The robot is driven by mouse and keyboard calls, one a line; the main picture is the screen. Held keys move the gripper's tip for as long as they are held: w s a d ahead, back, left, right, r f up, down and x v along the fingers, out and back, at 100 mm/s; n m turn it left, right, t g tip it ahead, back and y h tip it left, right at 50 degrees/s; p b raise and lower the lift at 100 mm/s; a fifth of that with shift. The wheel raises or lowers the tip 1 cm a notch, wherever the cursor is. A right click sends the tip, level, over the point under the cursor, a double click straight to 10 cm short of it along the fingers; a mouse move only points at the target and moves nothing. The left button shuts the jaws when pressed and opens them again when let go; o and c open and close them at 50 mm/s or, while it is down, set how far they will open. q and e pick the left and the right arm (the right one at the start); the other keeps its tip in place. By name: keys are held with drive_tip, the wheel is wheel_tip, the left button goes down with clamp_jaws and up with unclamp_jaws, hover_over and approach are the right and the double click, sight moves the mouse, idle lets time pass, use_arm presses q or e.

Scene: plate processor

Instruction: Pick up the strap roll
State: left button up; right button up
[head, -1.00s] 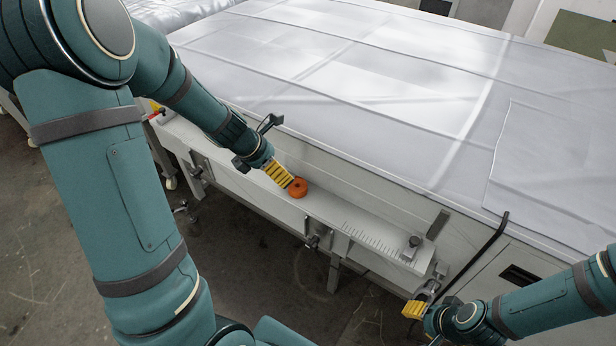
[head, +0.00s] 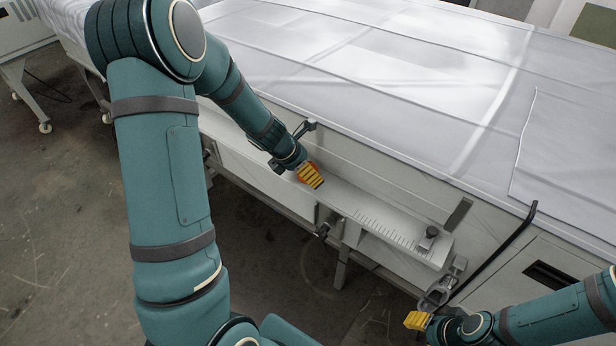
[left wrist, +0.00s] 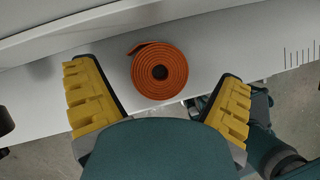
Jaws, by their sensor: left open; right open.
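The strap roll (left wrist: 160,72) is an orange-red flat coil with a short loose end. In the left wrist view it lies on the pale ledge (left wrist: 215,40), ahead of and between the two yellow fingers of my left gripper (left wrist: 158,105). Those fingers are spread wide and do not touch it. In the head view my left gripper (head: 311,177) is over the ledge and hides most of the roll; only an orange edge (head: 315,166) shows. My right gripper (head: 418,320) is at the lower right, in front of the machine, away from the roll and open with nothing seen in it.
The ledge has a ruler scale (head: 385,225) and a small knob block (head: 430,237) at its right end. A large machine covered in clear sheeting (head: 400,90) rises behind it. A black bent bar (head: 500,250) stands near my right arm. Floor is open at lower left.

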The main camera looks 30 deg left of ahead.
use_arm(q)
drive_tip(key=shift+x, duration=0.75)
drive_tip(key=shift+r, duration=0.1)
drive_tip(key=shift+c, duration=0.3)
drive_tip(key=c, duration=1.3)
drive_tip(key=shift+r, duration=0.1)
